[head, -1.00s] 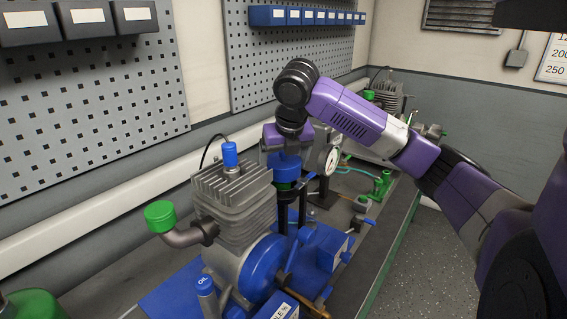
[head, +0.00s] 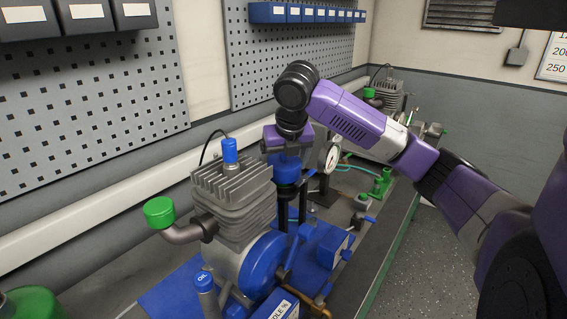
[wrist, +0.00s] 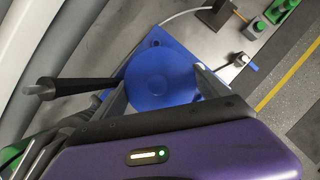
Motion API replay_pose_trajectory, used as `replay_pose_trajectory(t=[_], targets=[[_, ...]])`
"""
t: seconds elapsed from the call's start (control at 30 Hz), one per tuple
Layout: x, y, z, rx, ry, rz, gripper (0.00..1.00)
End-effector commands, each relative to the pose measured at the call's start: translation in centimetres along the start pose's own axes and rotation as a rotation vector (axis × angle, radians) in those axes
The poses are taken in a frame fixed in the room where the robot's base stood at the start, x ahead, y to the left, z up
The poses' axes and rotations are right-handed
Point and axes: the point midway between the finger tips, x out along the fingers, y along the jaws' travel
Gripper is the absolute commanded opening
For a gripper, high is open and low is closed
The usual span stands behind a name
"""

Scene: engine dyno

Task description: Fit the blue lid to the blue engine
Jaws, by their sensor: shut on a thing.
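My gripper (head: 286,152) is shut on the blue lid (head: 287,163), a round blue piece just below the fingers. In the wrist view the lid (wrist: 160,82) is a flat disc between the two fingertips. The blue engine (head: 262,262) stands in front on the bench, with a grey finned cylinder, a blue round side cover and a blue cap on top. My gripper is behind and to the right of the finned cylinder, above a dark upright part. Whether the lid touches that part cannot be told.
A green-capped bent pipe (head: 160,211) sticks out left of the engine. A round gauge (head: 332,157) stands close to the right of my gripper. Another engine with green parts (head: 385,95) is further back on the bench. The pegboard wall is behind.

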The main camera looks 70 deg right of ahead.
Motion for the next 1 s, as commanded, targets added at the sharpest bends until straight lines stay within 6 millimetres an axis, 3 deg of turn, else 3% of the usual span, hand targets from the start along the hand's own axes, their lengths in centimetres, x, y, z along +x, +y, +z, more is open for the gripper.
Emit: replay_pose_trajectory(t=[1.0], targets=[[1.4, 0.0, -0.6, 0.0, 0.0, 0.0, 0.46]])
